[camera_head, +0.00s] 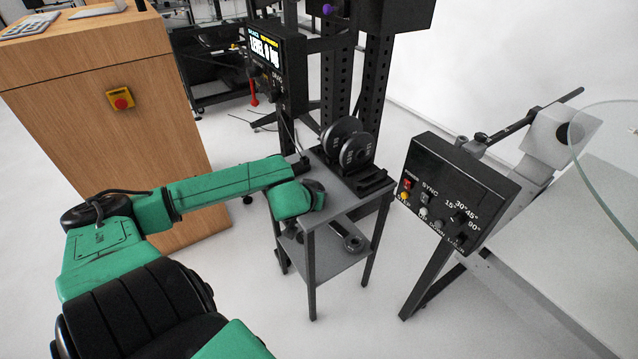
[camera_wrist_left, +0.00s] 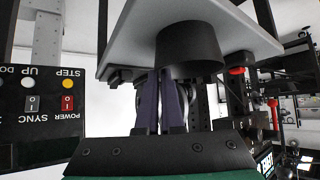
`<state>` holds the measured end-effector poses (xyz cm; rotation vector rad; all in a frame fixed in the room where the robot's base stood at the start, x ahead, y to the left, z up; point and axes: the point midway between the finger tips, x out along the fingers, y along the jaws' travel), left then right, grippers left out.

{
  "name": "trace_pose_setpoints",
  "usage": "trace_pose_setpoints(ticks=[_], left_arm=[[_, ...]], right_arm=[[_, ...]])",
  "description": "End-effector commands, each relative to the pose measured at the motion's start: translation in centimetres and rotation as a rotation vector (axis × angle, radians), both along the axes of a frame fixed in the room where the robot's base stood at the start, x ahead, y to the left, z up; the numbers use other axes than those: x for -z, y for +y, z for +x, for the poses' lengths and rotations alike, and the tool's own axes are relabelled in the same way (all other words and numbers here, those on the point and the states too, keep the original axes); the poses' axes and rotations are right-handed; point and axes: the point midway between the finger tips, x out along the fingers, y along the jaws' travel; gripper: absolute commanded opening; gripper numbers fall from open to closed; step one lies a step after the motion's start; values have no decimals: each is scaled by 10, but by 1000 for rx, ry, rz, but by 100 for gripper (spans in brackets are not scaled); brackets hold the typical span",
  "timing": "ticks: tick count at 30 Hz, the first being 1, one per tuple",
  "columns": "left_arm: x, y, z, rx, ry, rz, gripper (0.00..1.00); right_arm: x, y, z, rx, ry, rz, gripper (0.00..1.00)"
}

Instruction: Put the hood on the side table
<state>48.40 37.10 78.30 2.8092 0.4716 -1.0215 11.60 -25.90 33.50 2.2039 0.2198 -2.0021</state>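The side table (camera_head: 332,207) is a small grey two-tier stand in the middle of the head view. The wrist view is upside down and shows its pale grey top (camera_wrist_left: 135,40) at the upper part. A black cylinder, which looks like the hood (camera_wrist_left: 190,52), is at that top, right by my left fingertips. My left gripper (camera_wrist_left: 162,95) has two dark purple fingers close together with a narrow gap. I cannot tell if they pinch the cylinder's rim. In the head view my green left wrist hides most of this at the table's near left corner. My right gripper is not in view.
Black weight plates (camera_head: 356,153) stand on the side table, and a wrench-like part (camera_head: 347,238) lies on its lower shelf. A black control box (camera_head: 455,195) stands to the right. A wooden counter (camera_head: 95,90) with a red button is at the left. A lit display (camera_head: 268,50) stands behind.

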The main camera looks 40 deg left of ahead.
Motion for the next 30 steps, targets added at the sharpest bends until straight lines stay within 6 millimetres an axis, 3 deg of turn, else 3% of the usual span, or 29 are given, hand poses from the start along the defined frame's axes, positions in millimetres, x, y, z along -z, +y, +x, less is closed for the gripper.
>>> trace_pose_setpoints(ticks=[1,3,13,20,23,30], left_arm=[[1,0,0,0,0,0,15],[1,0,0,0,1,0,34],[-2,0,0,-1,1,-1,34],[-14,-2,-14,-3,4,4,34],[-22,-8,-23,3,6,2,34],[-56,-21,-57,-1,5,-9,34]], right_arm=[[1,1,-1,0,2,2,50],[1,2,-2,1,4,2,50],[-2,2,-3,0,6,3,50],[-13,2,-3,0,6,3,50],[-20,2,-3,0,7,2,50],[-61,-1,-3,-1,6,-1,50]])
